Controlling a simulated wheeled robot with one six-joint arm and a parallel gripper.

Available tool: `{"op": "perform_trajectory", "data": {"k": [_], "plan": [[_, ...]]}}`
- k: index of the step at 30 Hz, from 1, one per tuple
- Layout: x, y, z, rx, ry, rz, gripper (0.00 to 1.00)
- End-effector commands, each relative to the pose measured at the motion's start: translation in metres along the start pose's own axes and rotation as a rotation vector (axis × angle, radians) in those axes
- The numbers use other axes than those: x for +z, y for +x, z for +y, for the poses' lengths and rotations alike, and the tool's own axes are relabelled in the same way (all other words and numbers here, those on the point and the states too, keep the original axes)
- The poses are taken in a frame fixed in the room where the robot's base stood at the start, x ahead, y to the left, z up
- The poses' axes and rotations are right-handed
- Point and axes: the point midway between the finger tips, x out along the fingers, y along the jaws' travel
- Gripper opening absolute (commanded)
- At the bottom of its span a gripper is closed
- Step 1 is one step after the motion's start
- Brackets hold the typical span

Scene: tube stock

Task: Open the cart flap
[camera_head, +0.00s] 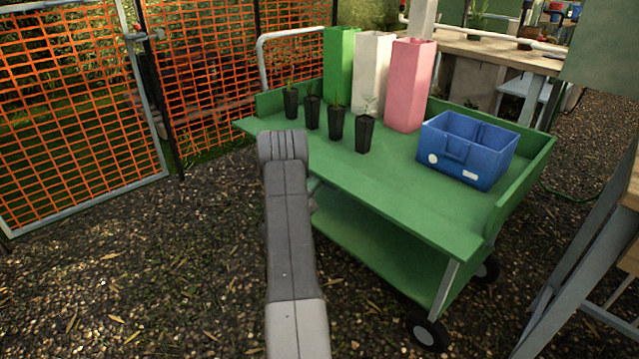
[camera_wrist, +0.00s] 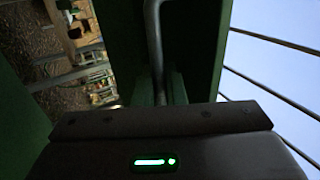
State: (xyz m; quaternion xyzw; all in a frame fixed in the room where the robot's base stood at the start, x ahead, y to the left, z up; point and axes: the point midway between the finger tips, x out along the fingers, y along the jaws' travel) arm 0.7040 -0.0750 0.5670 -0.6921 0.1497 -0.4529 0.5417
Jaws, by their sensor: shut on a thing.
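The green cart (camera_head: 390,190) stands in the middle of the head view, with a flat top and raised boards at its right end and back. I cannot tell for sure which board is its flap. In the wrist view a dark green panel (camera_wrist: 202,45) fills the upper middle, with a thin grey bar (camera_wrist: 153,30) running down it. My gripper (camera_wrist: 160,92) is at the lower end of this bar, its fingers on either side, shut on it. In the head view my arm covers the cart's near left corner and hides my fingers.
Several black pots with seedlings (camera_head: 365,133), a green, a white and a pink (camera_head: 410,85) tall container and a blue crate (camera_head: 490,160) stand on the cart. An orange mesh fence (camera_head: 70,110) is at left, a grey-legged stand (camera_head: 570,270) at right. Gravel at lower left is clear.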

Motion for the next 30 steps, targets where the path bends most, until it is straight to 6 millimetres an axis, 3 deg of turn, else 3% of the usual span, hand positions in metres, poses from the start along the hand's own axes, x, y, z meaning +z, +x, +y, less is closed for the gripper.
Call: {"op": "perform_trajectory", "data": {"k": [9,10,12,21,26,30], "plan": [[0.0,0.002,-0.002,-0.004,0.003,0.003,0.0],[0.0,0.002,-0.002,-0.004,0.003,0.003,0.17],[0.0,0.002,-0.002,-0.004,0.003,0.003,0.25],[0.0,-0.001,-0.001,-0.002,0.001,0.0,0.25],[0.001,-0.018,-0.002,-0.001,0.001,-0.002,0.25],[0.002,-0.048,-0.003,0.001,0.0,-0.005,0.25]]}}
